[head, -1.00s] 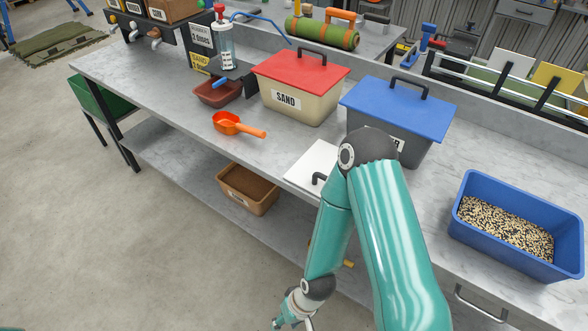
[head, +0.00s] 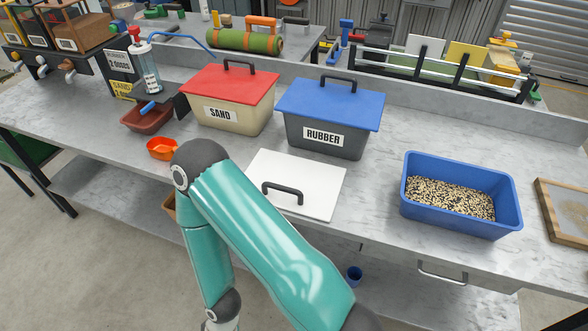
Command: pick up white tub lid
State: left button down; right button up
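The white tub lid (head: 318,183) lies flat on the grey workbench in the head view, in front of the rubber tub. Its dark bar handle (head: 282,192) stands up near its front left part. My teal arm comes up from the bottom of the picture and its elbow bends just left of the lid, covering some bench there. Its forearm drops below the bench's front edge. The gripper on that arm is cut off by the bottom of the picture. No fingers of either gripper show.
The blue-lidded rubber tub (head: 340,143) and red-lidded sand tub (head: 228,117) stand behind the lid. An open blue bin (head: 413,207) of seed mix stands to the right. An orange scoop (head: 158,149) lies at the left. Bench between lid and bin is clear.

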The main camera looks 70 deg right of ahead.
aim_at(304, 186)
jog(key=k, duration=1.3)
jog(key=z, duration=0.3)
jog(key=i, duration=0.8)
jog(key=z, duration=0.4)
